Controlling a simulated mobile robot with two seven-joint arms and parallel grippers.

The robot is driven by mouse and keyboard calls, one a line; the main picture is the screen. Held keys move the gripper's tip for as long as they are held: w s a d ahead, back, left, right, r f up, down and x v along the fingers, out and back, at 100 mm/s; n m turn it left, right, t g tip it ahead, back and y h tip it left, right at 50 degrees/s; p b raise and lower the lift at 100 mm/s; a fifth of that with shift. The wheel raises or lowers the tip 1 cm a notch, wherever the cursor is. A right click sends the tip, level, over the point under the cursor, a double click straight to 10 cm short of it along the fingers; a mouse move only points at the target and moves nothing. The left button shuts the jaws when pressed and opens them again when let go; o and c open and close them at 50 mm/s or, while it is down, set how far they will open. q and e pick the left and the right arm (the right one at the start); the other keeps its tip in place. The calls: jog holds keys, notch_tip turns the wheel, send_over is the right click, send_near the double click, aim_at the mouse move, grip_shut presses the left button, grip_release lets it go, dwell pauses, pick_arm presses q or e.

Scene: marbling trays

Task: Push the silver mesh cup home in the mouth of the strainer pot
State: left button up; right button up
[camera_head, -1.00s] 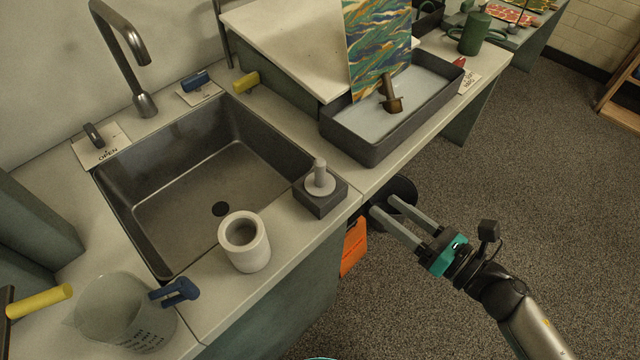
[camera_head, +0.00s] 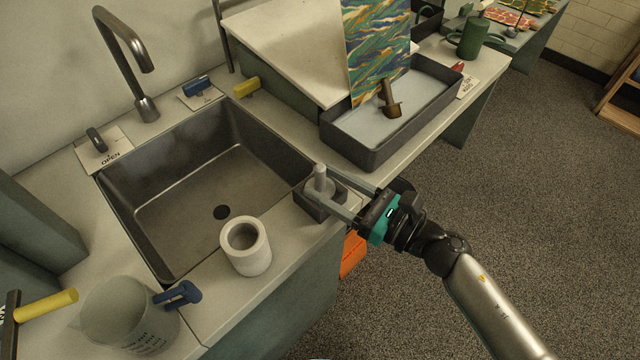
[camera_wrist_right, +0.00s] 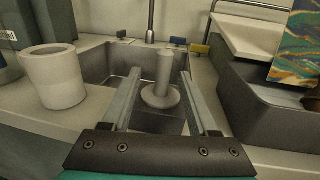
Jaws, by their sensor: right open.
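The piece that I take for the silver mesh cup (camera_head: 320,180) is pale grey, with a round flange and an upright post. It stands upright in a dark square block on the counter's front edge; no mesh shows. It also appears in the right wrist view (camera_wrist_right: 163,80). The thick-walled pale cylinder (camera_head: 247,258), which I take for the strainer pot, stands upright to its left with its mouth open and empty. It also appears in the right wrist view (camera_wrist_right: 55,80). My right gripper (camera_head: 330,186) is open, its fingers on either side of the post. My left gripper is not in view.
The steel sink (camera_head: 200,180) lies behind the pot and block. A measuring jug (camera_head: 130,315) with a blue handle stands at the left front. A grey tray (camera_head: 380,150) lies to the right on the counter. The pot is close to the counter's front edge.

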aim_at(306, 181)
jog(key=shift+p+x, duration=0.35)
jog(key=shift+x, duration=2.4)
jog(key=shift+w+d+r, duration=0.1)
jog(key=shift+d+r, duration=0.05)
jog(key=shift+d, duration=0.05)
jog(key=shift+c, duration=0.2)
grip_shut()
